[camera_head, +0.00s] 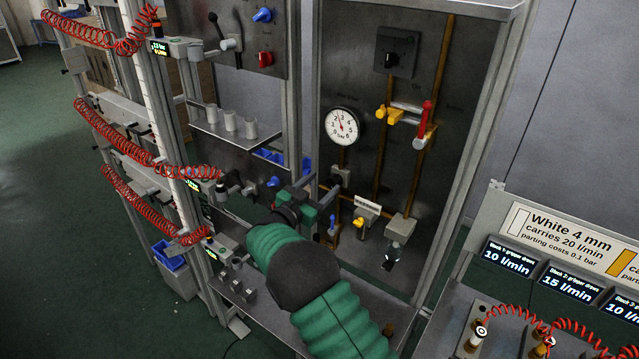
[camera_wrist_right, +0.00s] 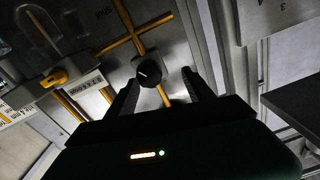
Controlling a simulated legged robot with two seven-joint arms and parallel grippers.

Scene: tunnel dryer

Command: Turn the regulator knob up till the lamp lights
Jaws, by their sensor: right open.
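A round dark knob (camera_head: 341,177) with a pale pointer mark sits on the brass piping below the dial gauge. In the right wrist view the knob (camera_wrist_right: 149,73) shows between my finger ends, nearer the left one. My right gripper (camera_head: 323,190) is just left of and below the knob in the head view. Its fingers are open in the right wrist view (camera_wrist_right: 160,78), with nothing held. I cannot tell whether a finger touches the knob. I cannot make out a lit lamp on this panel. My left gripper is not in view.
A yellow-handled valve (camera_head: 361,221) sits right of and below the knob. The frame's upright post (camera_head: 304,100) stands left of the gauge. Red coiled hoses (camera_head: 130,145) hang at left.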

